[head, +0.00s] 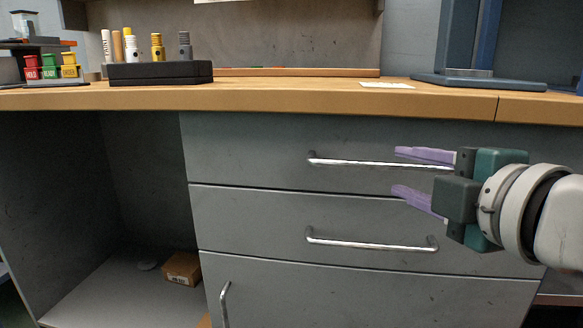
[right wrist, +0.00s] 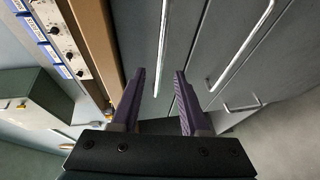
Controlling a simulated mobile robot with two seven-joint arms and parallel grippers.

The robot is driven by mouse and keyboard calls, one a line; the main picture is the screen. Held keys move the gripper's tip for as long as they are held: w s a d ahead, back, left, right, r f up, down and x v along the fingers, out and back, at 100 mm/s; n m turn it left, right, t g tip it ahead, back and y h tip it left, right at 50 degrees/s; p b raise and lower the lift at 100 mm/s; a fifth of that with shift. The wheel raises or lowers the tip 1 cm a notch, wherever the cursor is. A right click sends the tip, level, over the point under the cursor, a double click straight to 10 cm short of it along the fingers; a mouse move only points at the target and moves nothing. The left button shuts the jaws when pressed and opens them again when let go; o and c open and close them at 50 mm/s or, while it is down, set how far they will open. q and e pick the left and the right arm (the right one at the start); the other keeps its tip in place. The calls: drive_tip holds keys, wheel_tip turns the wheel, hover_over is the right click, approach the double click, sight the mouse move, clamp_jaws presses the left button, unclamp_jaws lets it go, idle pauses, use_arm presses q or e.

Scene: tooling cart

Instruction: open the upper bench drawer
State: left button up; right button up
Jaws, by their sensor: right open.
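The upper bench drawer (head: 245,150) is a grey front just under the wooden bench top, flush with the drawer below. Its silver bar handle (head: 360,163) runs sideways; its right end is hidden behind my right gripper. My right gripper (head: 398,171) has purple fingers and is open and empty, one finger above the handle line and one below. In the right wrist view the upper handle (right wrist: 163,40) passes between the two open fingertips (right wrist: 160,75). I cannot tell how far the fingers reach over the bar. My left gripper is not in view.
The lower drawer has a similar handle (head: 370,244), and a cupboard door (head: 370,295) is beneath. The bench top (head: 300,92) overhangs above, with a black holder (head: 160,73) of tools on it. The open bay at left holds a small cardboard box (head: 182,269).

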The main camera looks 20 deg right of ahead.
sight(384, 167)
drive_tip(key=shift+b+x, duration=0.5)
drive_tip(key=shift+x, duration=2)
drive_tip(key=shift+c, duration=0.4)
clamp_jaws()
